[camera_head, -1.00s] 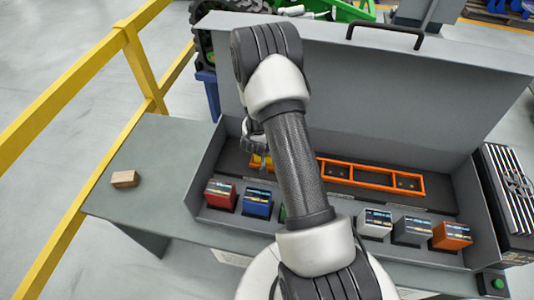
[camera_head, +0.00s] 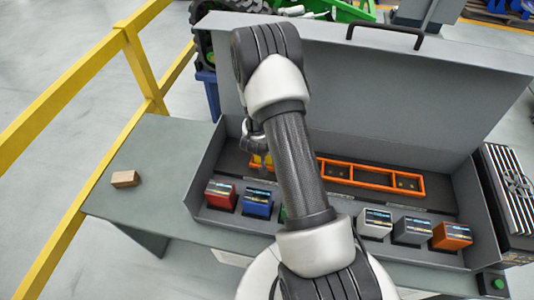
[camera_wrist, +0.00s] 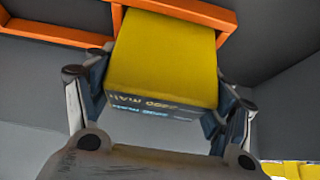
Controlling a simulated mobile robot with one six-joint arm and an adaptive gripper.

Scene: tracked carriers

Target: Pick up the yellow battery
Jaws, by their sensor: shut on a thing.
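The yellow battery (camera_wrist: 163,62) is a yellow block with a dark printed side, filling the upper middle of the wrist view. My gripper (camera_wrist: 161,92) is shut on it, with one finger against each side. The battery lies against the orange rack (camera_wrist: 55,35), whose bars run along its far edge and right side. I cannot tell whether it sits in the rack or is raised a little. In the head view a small part of the battery (camera_head: 267,160) shows beside my arm, below my gripper (camera_head: 256,150); my arm hides much of the rack.
Red (camera_head: 221,195), blue (camera_head: 257,203), white (camera_head: 375,223), grey (camera_head: 413,231) and orange (camera_head: 452,236) batteries stand in the case's front row. The raised grey lid (camera_head: 400,95) stands behind. A wooden block (camera_head: 125,179) lies on the bare left tabletop. A yellow railing (camera_head: 70,75) is at left.

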